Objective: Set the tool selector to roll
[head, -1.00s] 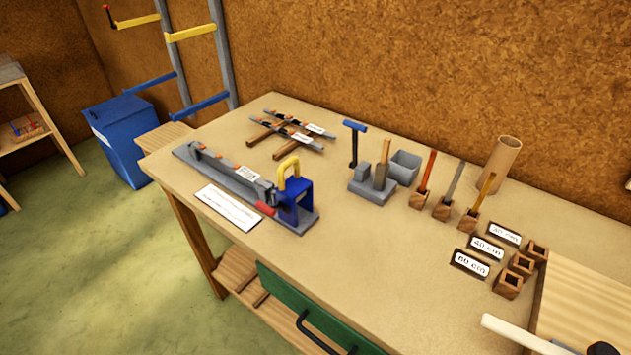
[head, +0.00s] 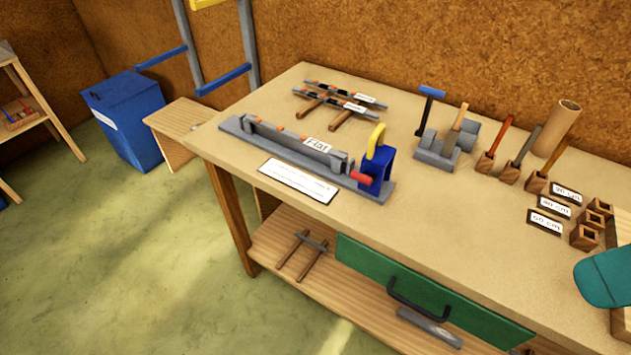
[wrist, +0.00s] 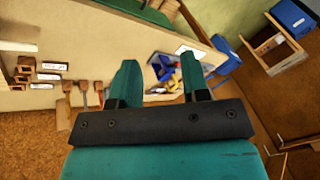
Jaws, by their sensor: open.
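The tool selector is not clearly identifiable. A grey bench fixture (head: 268,139) lies along the left part of the workbench, with a small label reading "Flat" (head: 317,145) on it. At its right end are a blue block (head: 376,172) with a yellow handle (head: 376,141) and a red grip (head: 360,177). My gripper (wrist: 160,82) is open and empty in the wrist view. Between its fingers the blue and yellow fixture end (wrist: 165,70) shows small, some way off. In the head view only a teal part of my arm shows at the right edge.
The workbench (head: 440,230) holds several tools in wooden blocks, a cardboard tube (head: 557,125), and length labels (head: 548,222) at the right. A green drawer (head: 420,290) is below the front edge. A blue bin (head: 125,120) stands left. The front middle of the bench is clear.

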